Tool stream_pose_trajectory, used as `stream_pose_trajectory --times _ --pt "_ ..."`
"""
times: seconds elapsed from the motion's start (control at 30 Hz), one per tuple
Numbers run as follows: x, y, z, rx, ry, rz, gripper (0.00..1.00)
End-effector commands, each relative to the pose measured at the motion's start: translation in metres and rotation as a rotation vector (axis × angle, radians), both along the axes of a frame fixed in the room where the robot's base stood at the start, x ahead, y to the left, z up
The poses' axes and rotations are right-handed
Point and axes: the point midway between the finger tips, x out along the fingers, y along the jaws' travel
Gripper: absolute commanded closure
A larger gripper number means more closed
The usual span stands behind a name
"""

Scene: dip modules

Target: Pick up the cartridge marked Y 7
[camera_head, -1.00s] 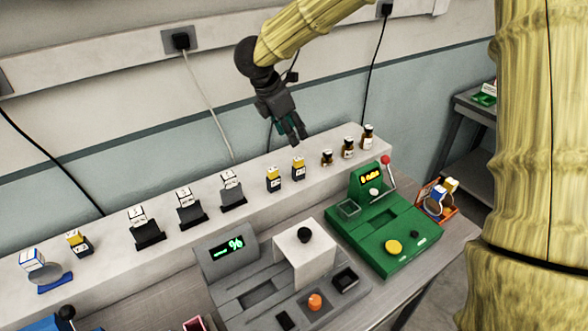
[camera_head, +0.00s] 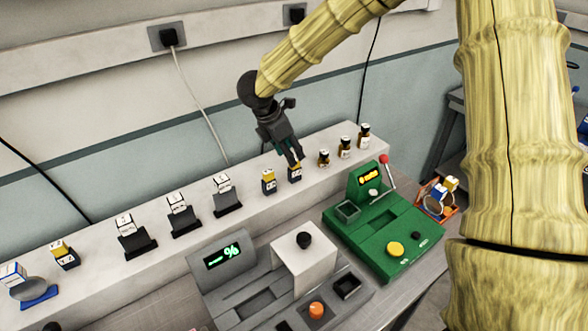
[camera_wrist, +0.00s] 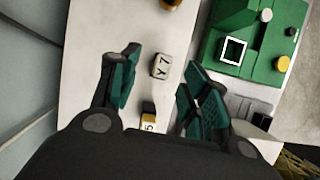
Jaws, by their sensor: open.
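The cartridge marked Y 7 (camera_wrist: 161,68) shows its white label top in the wrist view, between my two fingers with space on both sides. The teal fingers also show in the wrist view (camera_wrist: 160,64), apart and empty.
A similar cartridge (camera_head: 268,182) stands close to the left; its label in the wrist view (camera_wrist: 148,122) is partly hidden. Brown bottles (camera_head: 345,148) stand to the right on the white shelf (camera_head: 245,215). A green machine (camera_head: 385,235) and a grey scale (camera_head: 225,252) stand in front.

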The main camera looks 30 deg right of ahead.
Motion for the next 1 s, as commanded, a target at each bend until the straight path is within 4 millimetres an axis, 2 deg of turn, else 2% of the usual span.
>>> stream_pose_trajectory --times 0.43,0.77,0.87,1.0 --pt "-0.001 -0.016 -0.040 0.000 0.002 0.001 0.54" --pt "0.000 -0.018 -0.046 0.000 -0.001 0.001 0.54" --pt "0.000 -0.018 -0.046 0.000 -0.001 0.001 0.68" --pt "0.000 -0.017 -0.046 0.000 -0.001 0.001 0.94"
